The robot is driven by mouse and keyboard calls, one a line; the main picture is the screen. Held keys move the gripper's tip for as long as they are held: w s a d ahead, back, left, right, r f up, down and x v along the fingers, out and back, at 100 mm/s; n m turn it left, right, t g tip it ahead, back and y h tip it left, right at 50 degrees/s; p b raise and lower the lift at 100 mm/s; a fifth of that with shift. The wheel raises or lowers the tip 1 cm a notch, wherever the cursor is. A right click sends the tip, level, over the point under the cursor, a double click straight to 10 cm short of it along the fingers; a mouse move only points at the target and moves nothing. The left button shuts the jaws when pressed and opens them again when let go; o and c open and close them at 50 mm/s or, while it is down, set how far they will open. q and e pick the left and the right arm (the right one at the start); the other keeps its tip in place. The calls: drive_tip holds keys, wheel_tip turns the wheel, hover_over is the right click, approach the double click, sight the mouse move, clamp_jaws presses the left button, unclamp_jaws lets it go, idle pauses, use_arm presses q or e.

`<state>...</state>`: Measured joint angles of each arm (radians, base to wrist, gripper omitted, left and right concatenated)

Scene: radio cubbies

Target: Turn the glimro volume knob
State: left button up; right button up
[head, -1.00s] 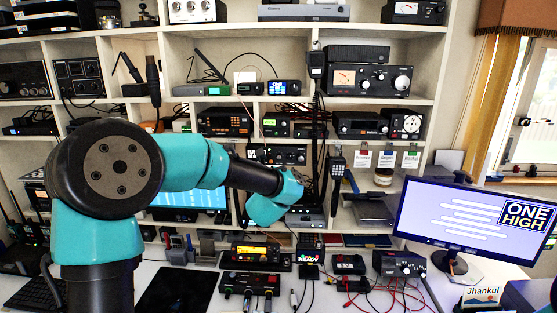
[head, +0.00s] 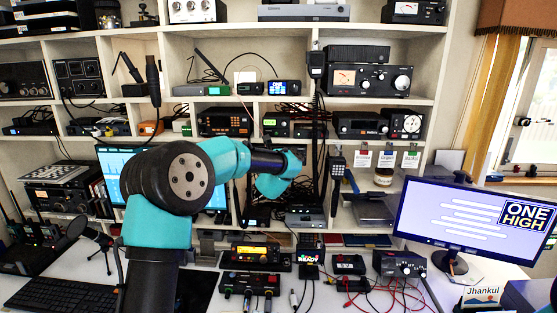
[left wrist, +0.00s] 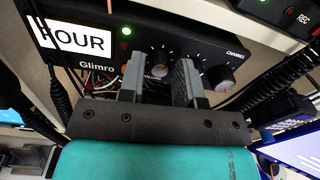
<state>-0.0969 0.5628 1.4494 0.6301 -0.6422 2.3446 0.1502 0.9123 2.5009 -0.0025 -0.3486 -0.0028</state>
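The channel knob (left wrist: 220,77) is just right of the right finger. In the head view my left arm covers most of this radio and the gripper is hidden.
Black coiled cables (left wrist: 57,85) hang beside the radio. Shelves hold several other radios, such as one with an orange display (head: 226,121). A monitor (head: 465,217) stands at right. Radios and red leads crowd the desk below.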

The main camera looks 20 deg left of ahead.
use_arm(q)
drive_tip(key=shift+c, duration=0.3)
clamp_jaws()
drive_tip(key=shift+m, duration=2.8)
drive_tip(key=shift+o, duration=0.3)
unclamp_jaws()
